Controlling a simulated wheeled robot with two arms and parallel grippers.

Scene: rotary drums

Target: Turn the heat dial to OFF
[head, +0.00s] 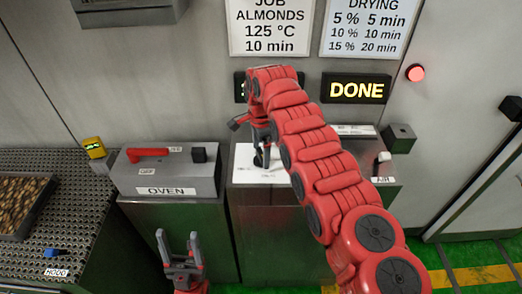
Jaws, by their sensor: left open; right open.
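The heat dial appears to be the small black knob (258,161) on a white plate (247,174) on top of the grey cabinet in the middle. The plate's lettering is too small to read, so I cannot tell the dial's setting. My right gripper (262,148) points down right over the knob and partly hides it; whether its fingers touch the knob is unclear. It is open. My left gripper (180,246) is open and empty, low in front of the oven cabinet, away from the dial.
The box labelled OVEN (164,172) with a red handle (148,152) stands left of the dial cabinet. A DONE sign (356,89) and a red lamp (415,73) are on the wall. A switch with a white knob (384,157) is at right. A tray (22,205) lies at far left.

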